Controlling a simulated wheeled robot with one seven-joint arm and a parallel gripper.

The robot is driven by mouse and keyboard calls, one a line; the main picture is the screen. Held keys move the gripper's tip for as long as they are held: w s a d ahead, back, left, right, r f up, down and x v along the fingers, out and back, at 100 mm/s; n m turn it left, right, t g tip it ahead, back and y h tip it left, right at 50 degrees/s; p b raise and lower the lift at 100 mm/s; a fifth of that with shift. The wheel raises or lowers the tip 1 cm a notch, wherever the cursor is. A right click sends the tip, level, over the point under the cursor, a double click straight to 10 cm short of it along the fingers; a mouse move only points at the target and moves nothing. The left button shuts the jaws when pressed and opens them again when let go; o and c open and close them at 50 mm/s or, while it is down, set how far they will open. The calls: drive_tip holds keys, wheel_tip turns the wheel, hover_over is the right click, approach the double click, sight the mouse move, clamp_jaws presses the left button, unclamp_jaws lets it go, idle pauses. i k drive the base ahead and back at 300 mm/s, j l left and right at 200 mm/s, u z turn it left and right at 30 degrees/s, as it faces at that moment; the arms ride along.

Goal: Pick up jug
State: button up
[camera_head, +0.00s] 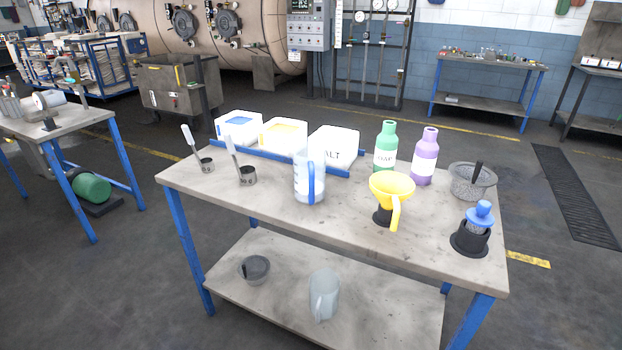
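A clear jug (303,180) with a blue handle stands upright on the top of the workbench (345,225), near its middle. Its handle faces towards me. A second jug (325,295), pale and translucent, stands on the bench's lower shelf (282,312). Which of the two the task means cannot be told. My gripper is not in view, and nothing is seen touching either jug.
A yellow funnel-like vessel (391,186) stands right of the clear jug. Green (385,150) and purple (425,157) bottles stand behind it. White tubs (333,147) line the back. Scoops (247,175) lie left. A grey bowl (255,269) is on the shelf. The front tabletop is clear.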

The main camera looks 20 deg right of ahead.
sight(310, 178)
drive_tip(key=i+j, duration=0.25)
drive_tip(key=i+j+z, duration=0.1)
drive_tip(key=j, duration=0.3)
drive_tip(key=i+j, duration=0.55)
drive_tip(key=j, duration=0.15)
drive_tip(key=i+j+z, duration=0.1)
drive_tip(key=j, duration=0.25)
drive_tip(key=i+j, duration=0.3)
drive_tip(key=i+j+z, duration=0.1)
drive_tip(key=j, duration=0.3)
drive_tip(key=i+j, duration=0.3)
